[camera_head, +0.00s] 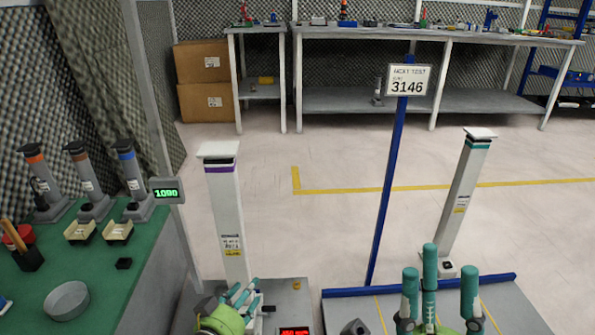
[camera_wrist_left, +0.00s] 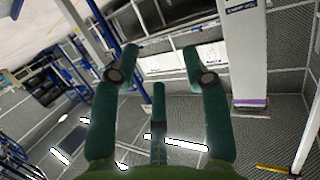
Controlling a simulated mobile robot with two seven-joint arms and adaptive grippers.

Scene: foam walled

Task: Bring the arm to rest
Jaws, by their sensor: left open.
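My left gripper (camera_head: 241,296) shows at the bottom of the head view, low in front of the white post with the purple band (camera_head: 226,215). In the left wrist view its teal fingers (camera_wrist_left: 160,66) are spread apart with nothing between them, so it is open and empty. My right gripper (camera_head: 439,285) is at the bottom right of the head view. Its three teal fingers point up and stand apart, with nothing seen between them. The rest of both arms is mostly out of frame.
A blue pole (camera_head: 388,195) with a sign (camera_head: 407,80) and a white post with a teal band (camera_head: 463,195) stand ahead. Open floor (camera_head: 335,160) lies beyond.

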